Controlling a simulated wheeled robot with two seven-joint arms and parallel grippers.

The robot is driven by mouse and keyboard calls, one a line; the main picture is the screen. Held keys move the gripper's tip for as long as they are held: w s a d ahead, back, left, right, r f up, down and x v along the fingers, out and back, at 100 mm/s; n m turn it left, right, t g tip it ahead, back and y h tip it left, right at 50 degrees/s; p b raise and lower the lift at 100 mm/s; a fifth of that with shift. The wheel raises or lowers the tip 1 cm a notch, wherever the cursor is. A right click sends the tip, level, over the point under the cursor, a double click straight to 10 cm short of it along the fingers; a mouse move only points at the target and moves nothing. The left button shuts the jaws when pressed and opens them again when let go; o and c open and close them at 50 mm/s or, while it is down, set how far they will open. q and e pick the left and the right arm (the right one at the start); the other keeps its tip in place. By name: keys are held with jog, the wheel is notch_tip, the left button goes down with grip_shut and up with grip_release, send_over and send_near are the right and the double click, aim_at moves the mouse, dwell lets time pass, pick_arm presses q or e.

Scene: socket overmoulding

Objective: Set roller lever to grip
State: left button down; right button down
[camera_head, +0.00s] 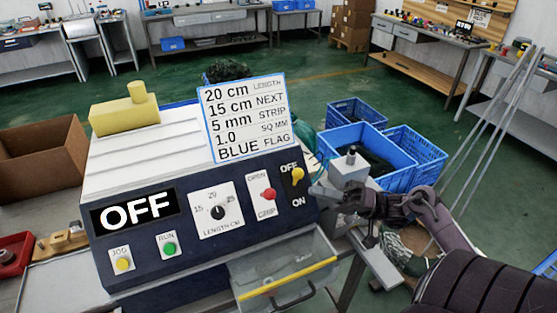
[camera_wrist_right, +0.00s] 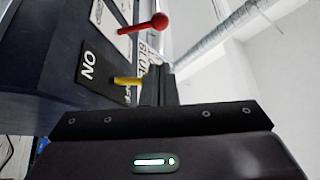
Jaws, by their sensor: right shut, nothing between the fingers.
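The roller lever has a red knob (camera_head: 267,195) on the machine's front, on a white plate (camera_head: 260,181) marked OPEN above and GRIP below. The knob sits about midway between the two words; its exact setting is hard to tell. In the right wrist view the red knob (camera_wrist_right: 158,20) stands out from the panel, apart from the gripper. My right gripper (camera_head: 330,195) is shut and empty, to the right of the panel. In the wrist view its dark fingers (camera_wrist_right: 168,88) are close beside the yellow OFF/ON lever (camera_wrist_right: 128,82); contact cannot be told. My left gripper is not in view.
The yellow OFF/ON lever (camera_head: 297,174) is near OFF, and the display (camera_head: 133,212) reads OFF. A grey block (camera_head: 348,170) stands at the machine's right side, by my right gripper. A clear bin (camera_head: 285,270) is below the panel. Blue crates (camera_head: 415,150) stand behind.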

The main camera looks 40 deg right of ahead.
aim_at(267, 195)
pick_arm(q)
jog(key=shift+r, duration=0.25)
pick_arm(e)
jog(key=shift+s+a+r+g, duration=0.1)
jog(key=shift+g, duration=0.3)
